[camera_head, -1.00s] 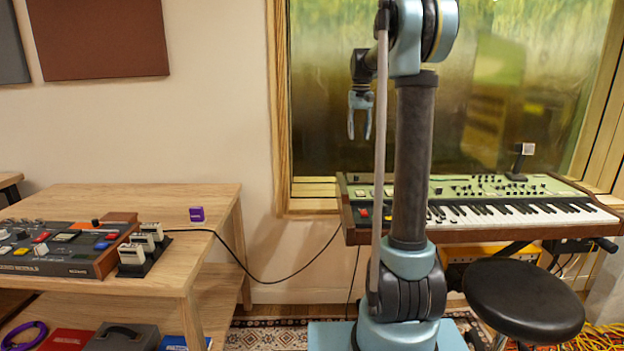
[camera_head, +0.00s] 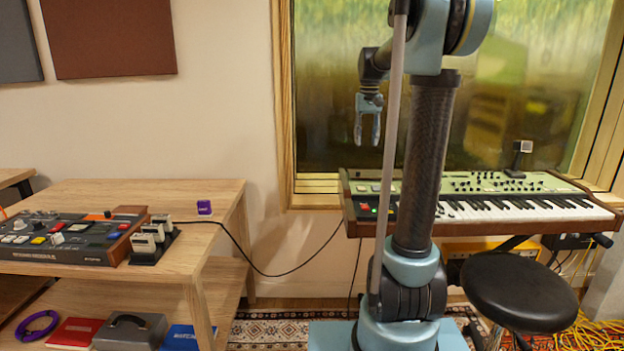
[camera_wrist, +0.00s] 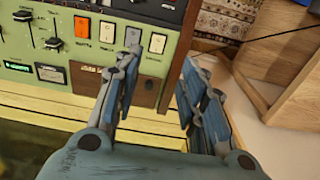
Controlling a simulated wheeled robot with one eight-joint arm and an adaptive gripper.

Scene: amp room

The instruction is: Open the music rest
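A keyboard synthesizer (camera_head: 540,182) with a green control panel, wooden ends and white keys stands in front of the window on the right. I cannot make out a separate music rest on it. My gripper (camera_head: 367,140) hangs pointing down above the left end of the synthesizer, apart from it. In the wrist view, my gripper (camera_wrist: 160,65) has its two blue fingers spread with nothing between them. The synthesizer's green panel (camera_wrist: 28,45), with sliders and coloured switches, lies below and beyond the fingers. My arm hides part of the synthesizer in the head view.
A black round stool (camera_head: 518,290) stands in front of the keyboard. A small dark stand with a light top (camera_head: 522,147) is at the keyboard's back. A wooden table (camera_head: 105,190) with a mixer-like box (camera_head: 80,238) and pedals is at left. A cable crosses the gap between.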

